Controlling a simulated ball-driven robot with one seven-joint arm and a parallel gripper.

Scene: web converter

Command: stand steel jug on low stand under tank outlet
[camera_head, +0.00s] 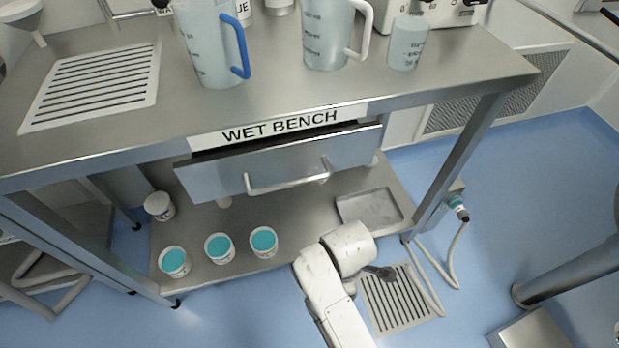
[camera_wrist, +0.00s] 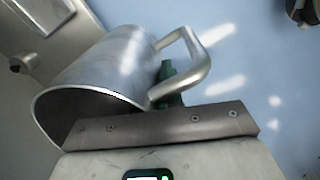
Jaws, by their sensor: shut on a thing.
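The steel jug (camera_wrist: 110,68) shows in the wrist view, lying tilted across the picture with its open rim toward the lower left. Its looped handle (camera_wrist: 200,65) is on the right side. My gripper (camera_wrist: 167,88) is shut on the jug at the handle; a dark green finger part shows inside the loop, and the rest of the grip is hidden. In the head view my arm reaches low in front of the bench, and the jug is not visible there. I cannot make out the low stand or the tank outlet for certain.
The wet bench (camera_head: 480,62) carries large plastic jugs. Its drawer (camera_head: 215,178) sticks out. The lower shelf (camera_head: 315,215) holds several teal-filled tubs and a shallow tray (camera_head: 370,208). A floor grate (camera_head: 395,305), a hose (camera_head: 455,255) and a post (camera_head: 570,272) stand near my arm.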

